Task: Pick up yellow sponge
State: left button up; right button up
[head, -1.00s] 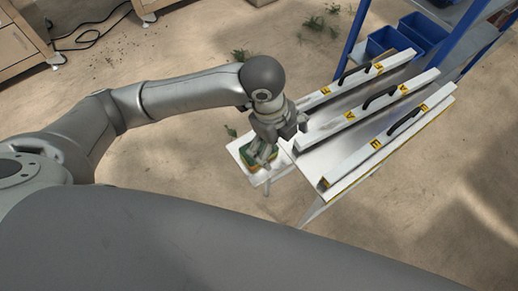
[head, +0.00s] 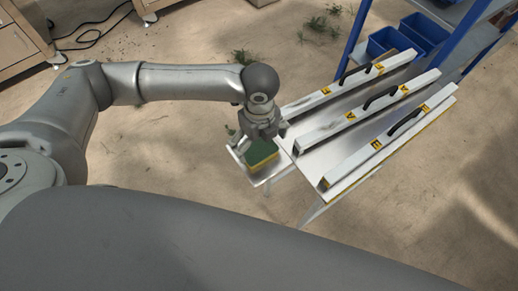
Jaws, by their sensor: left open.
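The yellow sponge (head: 261,154) has a green top and yellow sides. It lies on the small white side table (head: 283,166) near the middle of the head view. My left gripper (head: 259,139) is open just behind the sponge in the picture, pointing down. The fingertips look close to its far edge, but I cannot tell whether they touch it. My right gripper is not in view.
A white table (head: 326,166) right of the sponge carries three long white bars (head: 350,120) with black handles. Blue bins (head: 390,42) stand on a blue shelf frame behind. Wooden cabinets (head: 18,40) are at the upper left. The floor at right is open.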

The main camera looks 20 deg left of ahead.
aim_at(259, 149)
pick_arm(q)
notch_tip(259, 149, down, 4)
jog(key=shift+s+r, duration=0.15)
jog(key=shift+r, duration=0.05)
jog(key=c, duration=0.6)
jog(key=shift+r, duration=0.2)
